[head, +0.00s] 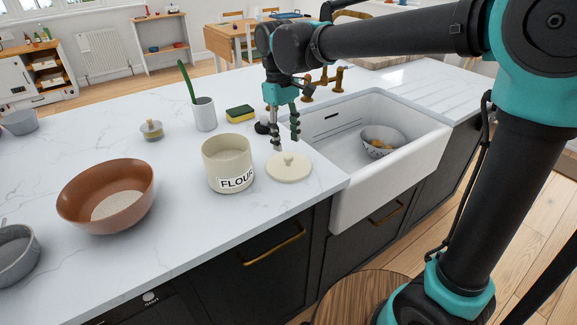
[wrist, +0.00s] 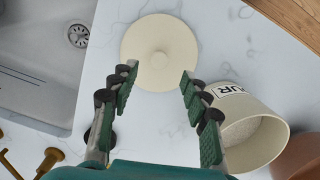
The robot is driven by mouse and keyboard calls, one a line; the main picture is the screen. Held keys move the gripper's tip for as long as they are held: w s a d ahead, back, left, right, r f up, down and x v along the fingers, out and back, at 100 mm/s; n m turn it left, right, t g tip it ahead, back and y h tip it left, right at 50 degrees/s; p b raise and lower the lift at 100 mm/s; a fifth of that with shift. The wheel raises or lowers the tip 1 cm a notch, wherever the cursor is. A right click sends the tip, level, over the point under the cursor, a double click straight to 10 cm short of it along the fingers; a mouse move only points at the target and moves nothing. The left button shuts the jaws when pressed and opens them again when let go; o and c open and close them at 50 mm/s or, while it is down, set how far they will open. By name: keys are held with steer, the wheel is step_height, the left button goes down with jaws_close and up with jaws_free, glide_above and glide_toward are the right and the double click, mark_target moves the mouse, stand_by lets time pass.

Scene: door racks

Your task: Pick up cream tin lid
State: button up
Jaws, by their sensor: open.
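The cream tin lid (head: 289,167) lies flat on the white worktop, knob up, between the flour tin and the sink. It also shows in the wrist view (wrist: 158,42), with its round knob in the middle. The cream flour tin (head: 227,165) stands open beside it, with pale flour inside; the wrist view shows its rim close to my right-hand finger. My gripper (head: 286,146) is open and empty, pointing down above the lid's far side. In the wrist view my fingers (wrist: 159,78) are spread either side of the lid's near part, apart from the knob.
A white sink (head: 340,195) with a bowl (head: 382,142) in it is right of the lid. A brown bowl (head: 107,195), a utensil pot (head: 204,114) and a sponge (head: 240,113) stand on the worktop. The worktop's front edge is close to the lid.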

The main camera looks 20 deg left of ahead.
mark_target(288, 156)
steer(key=f, duration=0.5)
steer(key=shift+s+d, duration=0.15)
steer(key=shift+d, duration=0.2)
steer(key=shift+c, duration=0.2)
steer(key=c, duration=1)
